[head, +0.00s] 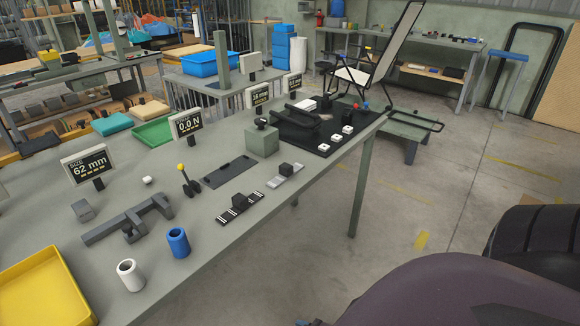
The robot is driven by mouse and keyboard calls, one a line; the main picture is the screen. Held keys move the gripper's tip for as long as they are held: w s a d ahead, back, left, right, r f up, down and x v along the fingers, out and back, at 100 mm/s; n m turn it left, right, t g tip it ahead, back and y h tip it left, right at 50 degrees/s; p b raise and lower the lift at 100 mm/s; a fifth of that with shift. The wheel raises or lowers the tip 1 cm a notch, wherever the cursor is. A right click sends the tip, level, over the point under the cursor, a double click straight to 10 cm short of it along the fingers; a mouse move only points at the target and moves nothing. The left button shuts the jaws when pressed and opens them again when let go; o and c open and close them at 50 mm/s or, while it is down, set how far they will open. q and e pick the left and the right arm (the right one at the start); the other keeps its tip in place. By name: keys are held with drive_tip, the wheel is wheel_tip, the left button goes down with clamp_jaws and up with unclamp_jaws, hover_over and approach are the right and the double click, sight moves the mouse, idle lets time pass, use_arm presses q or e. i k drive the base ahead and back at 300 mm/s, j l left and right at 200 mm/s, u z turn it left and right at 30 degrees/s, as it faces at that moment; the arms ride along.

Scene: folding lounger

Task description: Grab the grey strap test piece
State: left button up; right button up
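The grey strap test piece (292,181) looks to be the short light grey strip lying flat near the right edge of the workbench (225,275). A small dark block (286,169) sits on it and hides part of it. A black strap with white marks (229,215) and a dark block lies beside it, nearer to me. Neither of my grippers shows in the head view.
A dark flat plate (229,173) lies behind the straps. A green-grey block (262,142) and a black fixture tray (300,138) stand farther back. A blue cup (178,243), a white cup (130,275) and a grey caliper-like tool (130,222) are nearer.

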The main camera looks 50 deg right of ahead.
sight(286, 172)
drive_tip(key=l, duration=0.85)
drive_tip(key=i+l, duration=0.15)
drive_tip(key=l, duration=0.75)
